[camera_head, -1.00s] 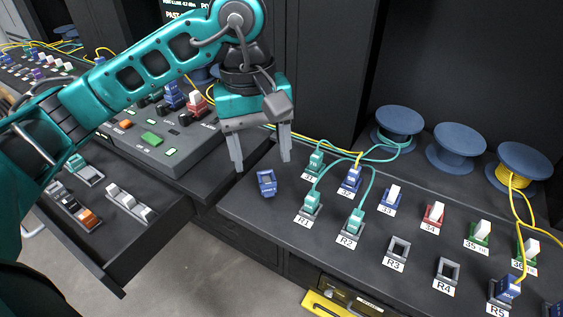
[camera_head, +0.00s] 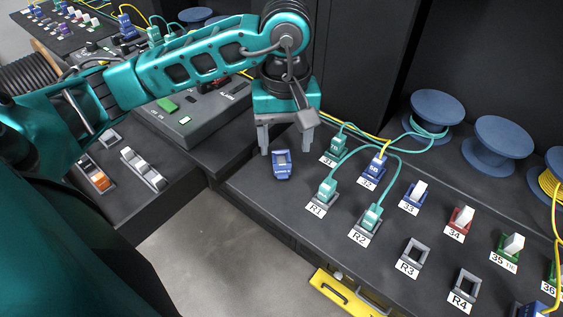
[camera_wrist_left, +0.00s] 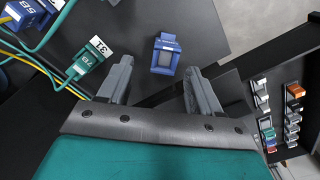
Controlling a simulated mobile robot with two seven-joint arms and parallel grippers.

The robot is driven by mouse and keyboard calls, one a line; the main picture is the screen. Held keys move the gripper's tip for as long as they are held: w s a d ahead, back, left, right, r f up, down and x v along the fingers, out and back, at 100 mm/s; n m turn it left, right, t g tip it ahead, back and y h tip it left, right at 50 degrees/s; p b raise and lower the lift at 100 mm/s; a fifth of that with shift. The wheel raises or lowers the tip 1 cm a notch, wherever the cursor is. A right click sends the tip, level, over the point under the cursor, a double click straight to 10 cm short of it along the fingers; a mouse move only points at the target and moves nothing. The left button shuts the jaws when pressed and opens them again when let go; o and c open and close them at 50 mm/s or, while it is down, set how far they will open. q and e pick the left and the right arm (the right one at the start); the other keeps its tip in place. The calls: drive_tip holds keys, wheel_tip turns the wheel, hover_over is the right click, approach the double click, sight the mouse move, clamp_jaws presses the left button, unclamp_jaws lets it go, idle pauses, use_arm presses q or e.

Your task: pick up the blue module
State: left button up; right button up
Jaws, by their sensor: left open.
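The blue module (camera_head: 282,165) lies on the dark bench near its left edge, left of the R1 socket. In the left wrist view the blue module (camera_wrist_left: 165,54) sits beyond and between the fingertips, apart from them. My left gripper (camera_head: 285,150) is open and empty, its fingers pointing down just behind the module in the head view; the wrist view shows both fingers (camera_wrist_left: 153,78) spread wide. My right gripper is not in view.
Close to the module are teal plugs with cables at R1 (camera_head: 326,192) and 31 (camera_head: 338,146). Empty sockets R3 (camera_head: 414,252) and R4 (camera_head: 465,286) stand farther right. Blue spools (camera_head: 438,106) stand behind.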

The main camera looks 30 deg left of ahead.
sight(281, 159)
use_arm(q)
drive_tip(key=shift+s+a+f, duration=0.1)
drive_tip(key=shift+a+f, duration=0.1)
drive_tip(key=shift+f, duration=1)
drive_tip(key=shift+a+f, duration=0.15)
drive_tip(key=shift+f, duration=1)
drive_tip(key=c, duration=0.9)
